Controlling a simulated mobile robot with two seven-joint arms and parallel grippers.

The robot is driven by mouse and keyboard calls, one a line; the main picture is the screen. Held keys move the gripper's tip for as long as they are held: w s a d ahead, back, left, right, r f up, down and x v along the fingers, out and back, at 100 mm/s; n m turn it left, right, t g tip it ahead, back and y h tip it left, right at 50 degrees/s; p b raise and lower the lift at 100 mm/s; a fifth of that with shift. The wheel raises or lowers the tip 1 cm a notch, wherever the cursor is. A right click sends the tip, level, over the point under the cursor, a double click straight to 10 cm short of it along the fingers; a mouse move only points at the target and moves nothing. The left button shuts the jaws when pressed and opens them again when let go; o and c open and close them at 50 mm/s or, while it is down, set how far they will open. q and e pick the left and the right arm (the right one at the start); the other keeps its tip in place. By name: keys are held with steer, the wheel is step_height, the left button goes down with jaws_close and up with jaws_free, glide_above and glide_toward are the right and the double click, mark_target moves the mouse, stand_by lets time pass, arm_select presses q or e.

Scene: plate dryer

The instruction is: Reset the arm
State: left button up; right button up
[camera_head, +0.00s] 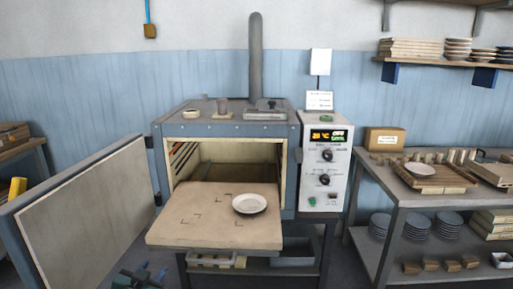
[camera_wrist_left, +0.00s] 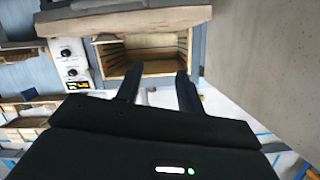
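My left gripper (camera_head: 143,275) shows only partly at the bottom edge of the head view, below the pulled-out board and right of the open door. In the left wrist view its two dark fingers (camera_wrist_left: 160,71) stand apart with nothing seen between them. That view appears upside down and shows the dryer's open chamber beyond the fingers. My right gripper is in neither view. The dryer (camera_head: 228,130) has its door (camera_head: 88,218) swung open to the left. Its board (camera_head: 205,228) is pulled out, with a white plate (camera_head: 249,204) on its right part.
The control panel (camera_head: 324,167) is right of the chamber. A metal table (camera_head: 400,193) at the right holds a plate on a wooden rack (camera_head: 440,179), a cardboard box (camera_head: 385,139) and small blocks.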

arm_select(q)
steer(key=s+d+f+g+h, duration=0.1)
steer(key=s+d+f, duration=0.2)
steer(key=s, duration=0.6)
steer(key=s+d+f+g+h, duration=0.1)
steer(key=s+d+f, duration=0.3)
steer(key=s, duration=0.6)
steer(key=s+d+f+g, duration=0.2)
steer(key=s+d+f, duration=0.2)
steer(key=s, duration=0.6)
steer(key=shift+d+f+n+h, duration=0.2)
steer(key=shift+d+n+h, duration=0.2)
steer(key=shift+d, duration=0.5)
